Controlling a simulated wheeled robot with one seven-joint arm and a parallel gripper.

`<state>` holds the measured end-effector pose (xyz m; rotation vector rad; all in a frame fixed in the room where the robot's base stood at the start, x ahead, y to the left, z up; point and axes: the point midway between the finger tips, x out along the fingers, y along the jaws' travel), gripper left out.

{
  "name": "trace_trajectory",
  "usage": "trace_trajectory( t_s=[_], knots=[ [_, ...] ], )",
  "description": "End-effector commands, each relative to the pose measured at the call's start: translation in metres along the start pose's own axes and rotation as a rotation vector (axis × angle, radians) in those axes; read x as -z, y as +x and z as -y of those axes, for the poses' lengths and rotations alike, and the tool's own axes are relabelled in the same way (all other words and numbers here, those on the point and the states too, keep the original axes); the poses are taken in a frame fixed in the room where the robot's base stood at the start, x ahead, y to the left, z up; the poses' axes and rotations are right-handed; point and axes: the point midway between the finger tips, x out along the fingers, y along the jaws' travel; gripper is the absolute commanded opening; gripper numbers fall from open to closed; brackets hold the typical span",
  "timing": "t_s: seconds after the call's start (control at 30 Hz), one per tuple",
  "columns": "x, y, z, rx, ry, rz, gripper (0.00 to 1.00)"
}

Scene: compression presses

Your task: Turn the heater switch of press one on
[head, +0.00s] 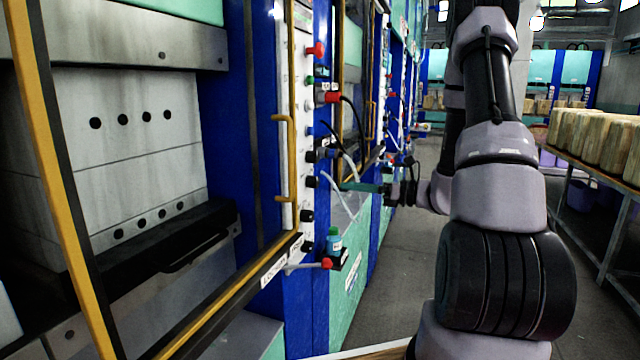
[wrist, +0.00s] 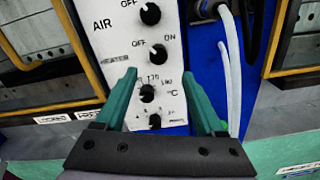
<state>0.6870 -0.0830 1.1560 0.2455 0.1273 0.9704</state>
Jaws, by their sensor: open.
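The heater switch (wrist: 157,56) is a black round knob on a white control panel (wrist: 112,18) in the wrist view, with OFF printed at its upper left and ON at its upper right. Its pointer is too small to read. My gripper (wrist: 160,76) is open, its two green fingers apart and nothing between them. The fingertips appear just below the heater knob in the picture, on either side of the temperature knob (wrist: 147,92). Contact cannot be told. In the head view my gripper (head: 358,187) is beside the near press's panel (head: 293,150); I cannot tell which knob there is the heater's.
An AIR knob (wrist: 150,14) is above the heater knob. White hoses (wrist: 231,75) hang right of the panel.

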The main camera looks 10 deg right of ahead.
Motion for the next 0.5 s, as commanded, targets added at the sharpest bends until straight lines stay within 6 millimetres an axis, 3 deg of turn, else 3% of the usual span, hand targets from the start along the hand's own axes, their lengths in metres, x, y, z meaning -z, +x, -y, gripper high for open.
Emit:
trace_trajectory(
  t_s=[0.3,0.5],
  knots=[
    [0.001,0.060,-0.003,-0.009,-0.003,-0.003,0.71],
    [0.000,0.088,-0.002,-0.006,-0.004,-0.003,0.71]
  ],
)
